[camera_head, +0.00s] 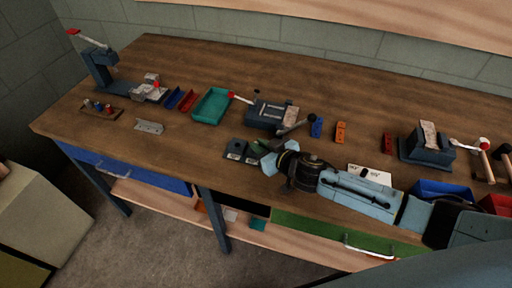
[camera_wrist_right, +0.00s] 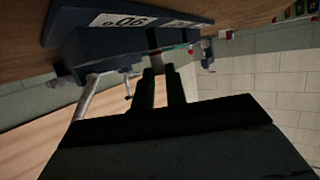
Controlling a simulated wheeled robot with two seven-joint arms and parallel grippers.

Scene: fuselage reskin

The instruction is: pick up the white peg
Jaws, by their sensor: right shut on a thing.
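My right gripper (camera_head: 266,160) reaches in from the right in the head view, at the dark labelled blocks (camera_head: 238,151) near the bench's front. In the right wrist view its two dark fingers (camera_wrist_right: 162,80) are close together, shut on a small pale piece (camera_wrist_right: 153,60) that looks like the white peg. The peg is mostly hidden by the fingers and hardly shows in the head view. A dark block with a white number label (camera_wrist_right: 125,20) lies just beyond the fingertips. My left gripper is not in view.
A vise (camera_head: 268,115) stands behind my right gripper, with a teal tray (camera_head: 211,105) left of it. Blue (camera_head: 317,127) and orange (camera_head: 340,132) blocks lie to its right. A white label card (camera_head: 370,174) lies beside my forearm.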

